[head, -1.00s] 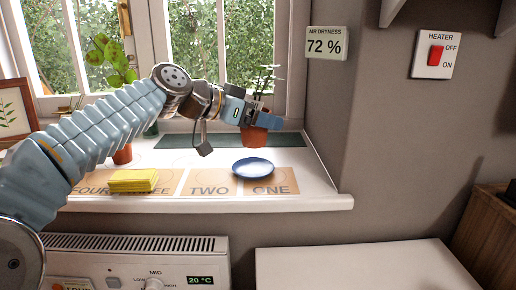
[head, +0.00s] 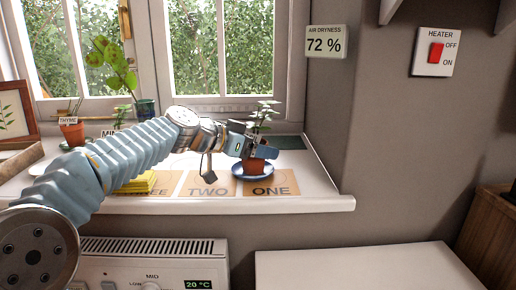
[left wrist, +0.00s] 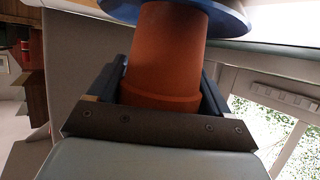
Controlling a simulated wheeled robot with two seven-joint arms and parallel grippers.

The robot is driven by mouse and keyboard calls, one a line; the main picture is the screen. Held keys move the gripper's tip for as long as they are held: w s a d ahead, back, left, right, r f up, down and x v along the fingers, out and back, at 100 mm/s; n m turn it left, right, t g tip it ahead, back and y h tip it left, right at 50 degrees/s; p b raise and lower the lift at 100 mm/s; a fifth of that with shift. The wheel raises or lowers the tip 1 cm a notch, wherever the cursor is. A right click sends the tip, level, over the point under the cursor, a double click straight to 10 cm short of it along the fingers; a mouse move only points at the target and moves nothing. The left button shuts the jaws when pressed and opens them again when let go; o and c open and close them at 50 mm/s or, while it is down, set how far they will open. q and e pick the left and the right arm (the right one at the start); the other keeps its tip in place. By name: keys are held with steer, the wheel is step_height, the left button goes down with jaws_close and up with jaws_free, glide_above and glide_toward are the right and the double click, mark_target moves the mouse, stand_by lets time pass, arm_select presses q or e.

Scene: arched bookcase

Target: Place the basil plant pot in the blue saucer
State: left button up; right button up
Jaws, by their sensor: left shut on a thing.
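The basil plant pot (head: 253,167) is a small terracotta pot with a leafy green plant (head: 264,115) rising from it. It stands upright over the blue saucer (head: 239,173) and its base appears to rest inside the rim. My left gripper (head: 259,153) is shut on the pot near its top. In the left wrist view the pot (left wrist: 165,55) sits between the two fingers (left wrist: 163,88), with its narrow end against the saucer (left wrist: 238,14). The exact contact is partly hidden. My right gripper is not in view.
The saucer stands on the white sill (head: 215,204) by the mat marked ONE (head: 284,188). A yellow cloth stack (head: 137,184) lies left, partly behind my arm. A thyme pot (head: 72,132) and other plants stand at the back left. The wall is close on the right.

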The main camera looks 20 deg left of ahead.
arm_select(q)
steer(key=shift+f, duration=0.15)
steer(key=o, duration=1.2)
steer(key=shift+c, duration=0.2)
steer(key=shift+r, duration=0.25)
steer(key=v, duration=1.2)
steer(key=shift+f, duration=0.1)
